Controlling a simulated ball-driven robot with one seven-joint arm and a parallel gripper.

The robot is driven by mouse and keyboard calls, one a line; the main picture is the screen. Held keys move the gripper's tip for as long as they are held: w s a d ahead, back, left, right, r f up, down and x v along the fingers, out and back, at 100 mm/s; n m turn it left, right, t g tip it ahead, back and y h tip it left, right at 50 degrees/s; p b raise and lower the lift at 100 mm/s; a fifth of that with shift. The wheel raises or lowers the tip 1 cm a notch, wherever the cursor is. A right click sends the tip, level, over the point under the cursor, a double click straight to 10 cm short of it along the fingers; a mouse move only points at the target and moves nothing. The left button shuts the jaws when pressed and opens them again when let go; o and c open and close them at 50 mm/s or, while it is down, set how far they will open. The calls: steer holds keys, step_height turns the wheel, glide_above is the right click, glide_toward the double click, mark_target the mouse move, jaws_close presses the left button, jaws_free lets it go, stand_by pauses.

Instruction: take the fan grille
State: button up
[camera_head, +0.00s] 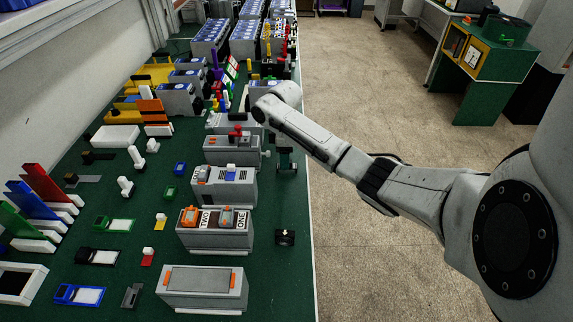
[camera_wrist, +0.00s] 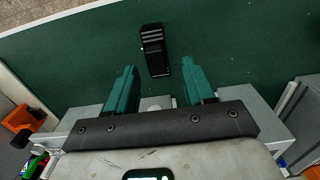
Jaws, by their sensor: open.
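A dark block with pale slats, which looks like the fan grille (camera_wrist: 154,48), lies on the green table top in the wrist view. It is ahead of and between the two teal fingers of my gripper (camera_wrist: 159,72). The fingers are apart, with nothing held between them. In the head view my gripper (camera_head: 287,165) points down at the right edge of the table, beside the grey units. I cannot make out the slatted block there; the gripper may hide it.
Grey box units (camera_head: 224,187) stand in a row left of my gripper. A small black part (camera_head: 285,237) lies nearer on the table's right strip. The green table (camera_head: 280,280) is bare around it. An orange part (camera_wrist: 24,117) shows at the left in the wrist view.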

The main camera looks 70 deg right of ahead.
steer(key=f, duration=0.4)
steer(key=shift+d, duration=0.2)
steer(key=shift+s, duration=0.1)
steer(key=shift+c, duration=0.2)
jaws_close()
